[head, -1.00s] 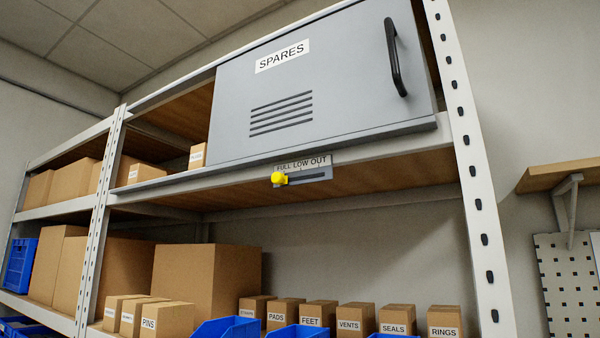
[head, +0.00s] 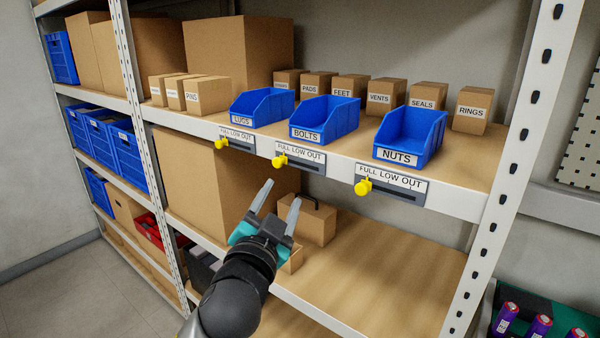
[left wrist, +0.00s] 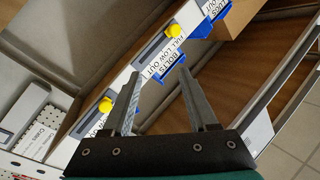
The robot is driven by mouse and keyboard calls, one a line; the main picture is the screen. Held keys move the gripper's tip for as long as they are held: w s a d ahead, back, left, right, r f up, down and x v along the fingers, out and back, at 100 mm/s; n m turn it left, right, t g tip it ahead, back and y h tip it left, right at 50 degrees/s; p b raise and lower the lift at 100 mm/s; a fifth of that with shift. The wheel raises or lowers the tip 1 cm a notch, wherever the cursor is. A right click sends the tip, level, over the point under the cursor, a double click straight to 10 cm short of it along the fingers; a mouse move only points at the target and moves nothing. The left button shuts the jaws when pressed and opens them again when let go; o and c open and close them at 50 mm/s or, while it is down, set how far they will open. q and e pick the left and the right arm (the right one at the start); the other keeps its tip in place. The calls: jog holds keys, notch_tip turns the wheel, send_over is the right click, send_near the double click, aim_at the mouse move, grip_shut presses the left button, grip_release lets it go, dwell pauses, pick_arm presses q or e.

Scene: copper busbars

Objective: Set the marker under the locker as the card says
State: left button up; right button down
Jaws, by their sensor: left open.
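The locker and the marker under it are out of view now. Three yellow markers sit at the FULL end of their strips on the shelf edge: under LUGS (head: 219,143), under BOLTS (head: 279,161) and under NUTS (head: 363,186). My left gripper (head: 279,197) is open and empty, in front of the shelf and below the BOLTS strip. In the left wrist view its fingers (left wrist: 158,75) stand apart, with two yellow markers (left wrist: 174,30) beyond. A white panel with small print (left wrist: 40,135) shows there at the left; I cannot read it. My right gripper is not in view.
Blue bins LUGS (head: 262,105), BOLTS (head: 325,118) and NUTS (head: 412,138) stand above the strips. A box with a dark handle (head: 310,225) is on the lower shelf behind my gripper. The lower shelf's right part (head: 400,270) is clear. A white upright (head: 515,150) stands at right.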

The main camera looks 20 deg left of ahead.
pick_arm(q)
jog(key=d+r+m+t+h, duration=0.2)
jog(key=r+m+t+h, duration=0.15)
jog(key=r, duration=0.55)
jog(key=d+r+m+t+h, duration=0.3)
jog(key=r+m+h, duration=0.15)
jog(key=r, duration=0.55)
jog(key=s+d+r+m+g+h, duration=0.3)
jog(key=d+r+m+g+h, duration=0.35)
jog(key=m, duration=0.85)
jog(key=s+d+r+m+g+h, duration=0.3)
jog(key=r+m+g+h, duration=0.5)
jog(key=m+g, duration=0.5)
jog(key=a+r+n+t+y, duration=0.1)
jog(key=a+r+t+y, duration=0.5)
jog(key=a, duration=0.3)
jog(key=a+r+n+t+y, duration=0.1)
jog(key=a+r+t+y, duration=0.35)
jog(key=a+y, duration=0.5)
jog(key=r+p+x, duration=0.1)
jog(key=p+x, duration=0.3)
jog(key=x, duration=1.2)
jog(key=shift+f+h+p, duration=0.4)
jog(key=shift+f, duration=0.05)
jog(key=shift+a+t, duration=0.1)
jog(key=shift+t, duration=0.15)
jog(key=shift+c, duration=0.4)
grip_shut()
